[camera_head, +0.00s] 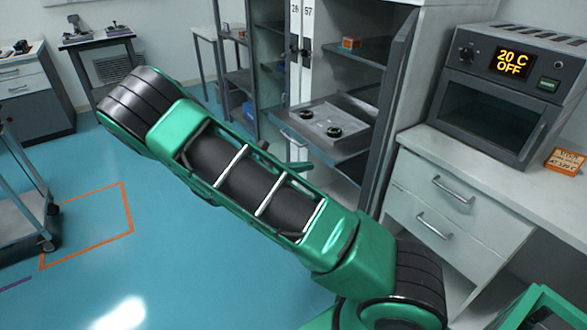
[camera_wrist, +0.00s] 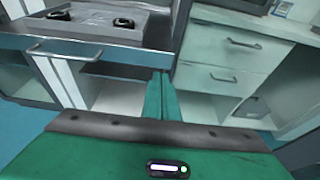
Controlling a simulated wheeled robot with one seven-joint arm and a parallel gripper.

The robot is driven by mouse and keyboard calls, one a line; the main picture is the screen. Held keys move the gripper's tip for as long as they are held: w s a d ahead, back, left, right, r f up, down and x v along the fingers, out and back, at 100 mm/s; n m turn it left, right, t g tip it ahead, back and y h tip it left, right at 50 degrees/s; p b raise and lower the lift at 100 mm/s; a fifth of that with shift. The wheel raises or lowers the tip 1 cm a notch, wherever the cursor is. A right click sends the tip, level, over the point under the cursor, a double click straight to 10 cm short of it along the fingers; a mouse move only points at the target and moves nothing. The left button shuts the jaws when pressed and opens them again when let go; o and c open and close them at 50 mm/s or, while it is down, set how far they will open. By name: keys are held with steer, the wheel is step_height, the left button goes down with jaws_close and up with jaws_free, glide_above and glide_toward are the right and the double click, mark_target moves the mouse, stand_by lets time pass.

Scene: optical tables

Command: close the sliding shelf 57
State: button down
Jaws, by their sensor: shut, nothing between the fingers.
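The sliding shelf (camera_head: 345,151) sticks out of the tall open cabinet marked 57 (camera_head: 307,30). It carries a grey plate with two black round parts (camera_head: 328,122). In the wrist view the shelf's front panel (camera_wrist: 115,56) spans the upper left, with a bar handle (camera_wrist: 62,50) on it. My gripper (camera_wrist: 161,78) is shut and empty. Its fingertips are by the right part of the front panel, to the right of the handle. I cannot tell whether they touch it. In the head view my arm hides most of the gripper.
The cabinet's dark door (camera_head: 392,105) stands open to the right of the shelf. Beyond it are a white drawer unit (camera_head: 455,205) and an oven (camera_head: 505,85) reading 20 C OFF. A cart (camera_head: 22,215) stands at the left. The blue floor (camera_head: 90,270) has free room.

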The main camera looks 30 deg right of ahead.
mark_target(329, 160)
steer(key=x, duration=0.5)
steer(key=shift+d+r, duration=0.25)
steer(key=shift+d, duration=0.9)
